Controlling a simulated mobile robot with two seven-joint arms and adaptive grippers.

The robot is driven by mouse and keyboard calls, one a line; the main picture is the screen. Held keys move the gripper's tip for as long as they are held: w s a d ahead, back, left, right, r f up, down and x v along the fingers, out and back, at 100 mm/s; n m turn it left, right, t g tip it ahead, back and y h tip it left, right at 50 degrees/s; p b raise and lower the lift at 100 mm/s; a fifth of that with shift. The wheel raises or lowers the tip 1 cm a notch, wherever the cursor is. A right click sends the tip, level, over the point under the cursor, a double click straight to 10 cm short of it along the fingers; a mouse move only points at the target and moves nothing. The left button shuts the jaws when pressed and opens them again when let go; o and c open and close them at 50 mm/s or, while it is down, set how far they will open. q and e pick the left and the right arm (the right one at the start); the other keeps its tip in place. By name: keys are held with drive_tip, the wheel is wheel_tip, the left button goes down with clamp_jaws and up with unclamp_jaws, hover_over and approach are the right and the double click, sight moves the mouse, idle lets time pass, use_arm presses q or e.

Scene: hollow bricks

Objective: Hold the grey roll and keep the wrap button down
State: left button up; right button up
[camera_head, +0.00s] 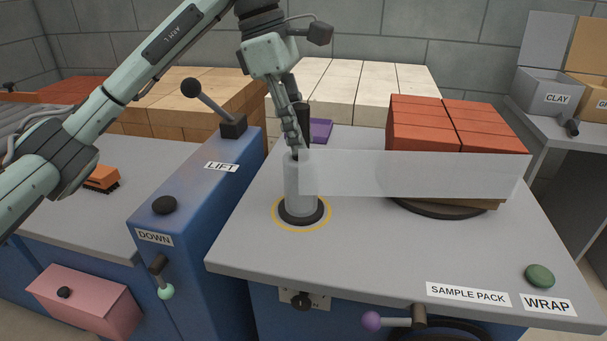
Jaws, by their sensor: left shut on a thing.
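The grey roll (293,188) stands upright on a dark round base inside a yellow ring on the grey table. My left gripper (300,150) reaches down from above and is shut on the top of the roll. A translucent film (415,173) stretches from the roll to the right, across the front of the red bricks (425,115). The green wrap button (540,276) is at the table's front right, behind the WRAP label (548,304). No gripper touches it. My right gripper is out of view.
The bricks stand on a dark round turntable (440,209). A blue LIFT console (195,200) with a lever is left of the table. Pale blocks (355,80) and a purple item (320,130) are behind. The table front between roll and button is clear.

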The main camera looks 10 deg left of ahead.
sight(287, 159)
use_arm(q)
drive_tip(key=shift+a, duration=0.15)
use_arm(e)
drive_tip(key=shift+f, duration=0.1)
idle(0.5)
use_arm(q)
drive_tip(key=shift+s+a+b, duration=0.15)
drive_tip(key=shift+s+a, duration=0.05)
drive_tip(key=shift+a, duration=0.5)
drive_tip(key=shift+s+a+b, duration=0.15)
drive_tip(key=shift+s+a, duration=0.05)
drive_tip(key=shift+a, duration=0.45)
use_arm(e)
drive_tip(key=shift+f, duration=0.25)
use_arm(q)
drive_tip(key=shift+f, duration=0.15)
idle(0.4)
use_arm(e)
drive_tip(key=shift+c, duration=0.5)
